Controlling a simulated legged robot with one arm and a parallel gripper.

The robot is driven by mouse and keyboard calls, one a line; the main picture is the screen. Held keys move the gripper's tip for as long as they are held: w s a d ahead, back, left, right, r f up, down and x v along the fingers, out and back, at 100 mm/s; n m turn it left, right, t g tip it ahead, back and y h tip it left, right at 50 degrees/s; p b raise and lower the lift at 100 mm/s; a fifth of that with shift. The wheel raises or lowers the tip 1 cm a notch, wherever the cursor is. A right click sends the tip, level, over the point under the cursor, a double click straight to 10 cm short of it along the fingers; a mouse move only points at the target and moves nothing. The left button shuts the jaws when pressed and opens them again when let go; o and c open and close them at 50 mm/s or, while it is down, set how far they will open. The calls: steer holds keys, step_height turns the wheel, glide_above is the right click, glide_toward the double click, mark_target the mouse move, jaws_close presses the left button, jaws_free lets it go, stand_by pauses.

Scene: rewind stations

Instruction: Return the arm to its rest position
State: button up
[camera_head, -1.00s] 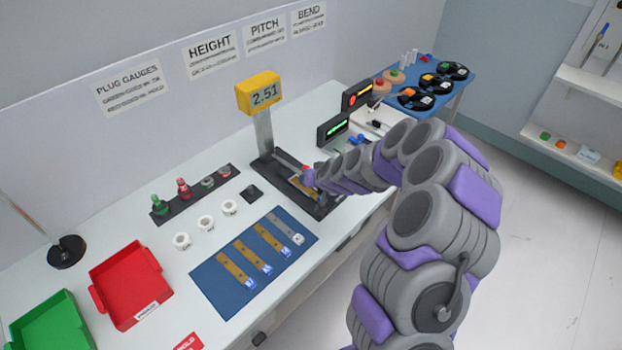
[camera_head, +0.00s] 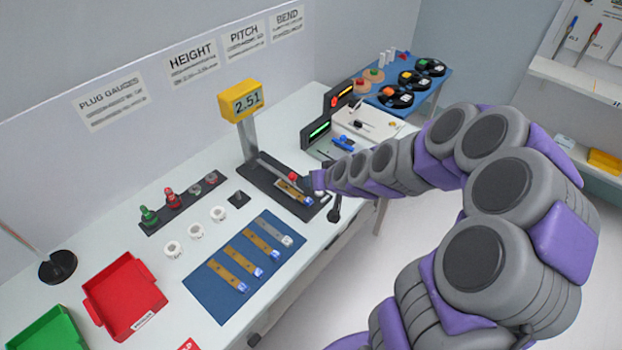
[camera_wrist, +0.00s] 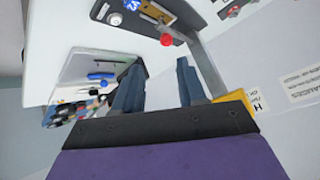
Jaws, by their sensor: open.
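My arm reaches in from the lower right of the head view, its links bent upward. Its purple wrist end (camera_head: 319,181) is beside the front right of the height gauge (camera_head: 247,135), whose yellow display reads 2.51. A brass strip (camera_head: 290,191) with a blue end lies on the gauge's dark base, below a red knob (camera_head: 293,176). In the wrist view my gripper (camera_wrist: 160,62) is open, with nothing between its two dark fingers. The gauge's red knob (camera_wrist: 166,40) shows beyond the fingertips, apart from them. The fingers are not clear in the head view.
A blue mat (camera_head: 215,299) with several strips lies left of the gauge. A red tray (camera_head: 152,269), a green tray (camera_head: 40,335) and a gauge rack (camera_head: 156,228) are further left. Lit display boxes (camera_head: 318,130) stand behind my wrist. Open floor (camera_head: 350,290) lies right of the bench.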

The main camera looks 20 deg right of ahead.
steer(key=shift+s+d+r, duration=0.1)
steer(key=shift+s+r, duration=0.25)
steer(key=shift+s, duration=0.1)
stand_by(0.3)
steer(key=s+a+r+n+g, duration=0.1)
steer(key=s+a+r+g, duration=0.2)
steer(key=s, duration=0.5)
steer(key=s+a+r+n+g, duration=0.15)
steer(key=s+a, duration=0.25)
steer(key=s, duration=0.4)
steer(key=s+d+r+m+g+h, duration=0.1)
steer(key=s+r+g, duration=0.2)
steer(key=s, duration=0.7)
steer(key=s+d+r+g+h, duration=0.1)
steer(key=s+r+g, duration=0.2)
steer(key=s, duration=0.7)
steer(key=shift+d+m+h, duration=0.35)
steer(key=shift+h, duration=0.05)
